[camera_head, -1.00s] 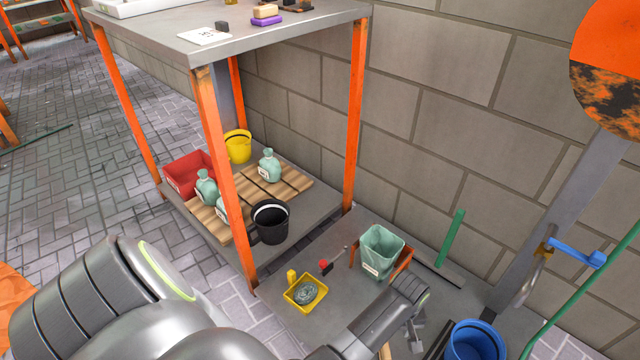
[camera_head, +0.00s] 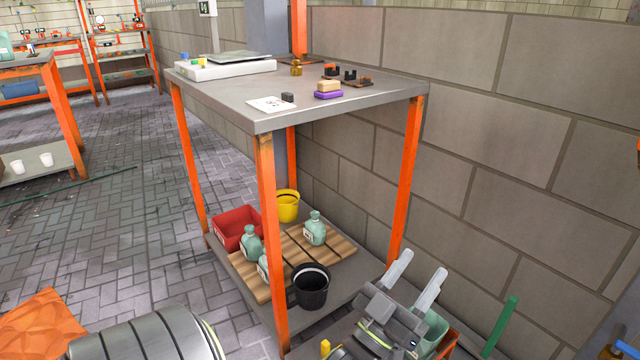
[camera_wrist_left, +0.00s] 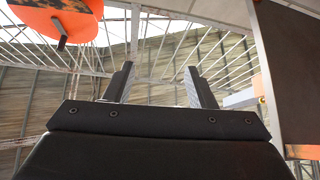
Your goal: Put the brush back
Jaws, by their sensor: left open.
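My left gripper (camera_head: 414,278) is raised in front of the wall, to the right of the shelf unit. Its two fingers are apart and point upward, with nothing between them. In the left wrist view the open fingers (camera_wrist_left: 160,86) frame only the roof beams. I cannot surely make out a brush. A green handle (camera_head: 503,325) leans near the wall to the right of my gripper; its lower end is hidden. A block with a tan top and purple base (camera_head: 328,91) lies on the upper shelf; I cannot tell whether it is a brush. My right gripper is not in view.
The grey shelf unit (camera_head: 340,102) has orange posts. Its lower level holds a red bin (camera_head: 236,228), a yellow bucket (camera_head: 287,207), a black bucket (camera_head: 311,290) and green bottles (camera_head: 315,230). A pale green bin (camera_head: 434,328) is partly behind my gripper. Open floor lies left.

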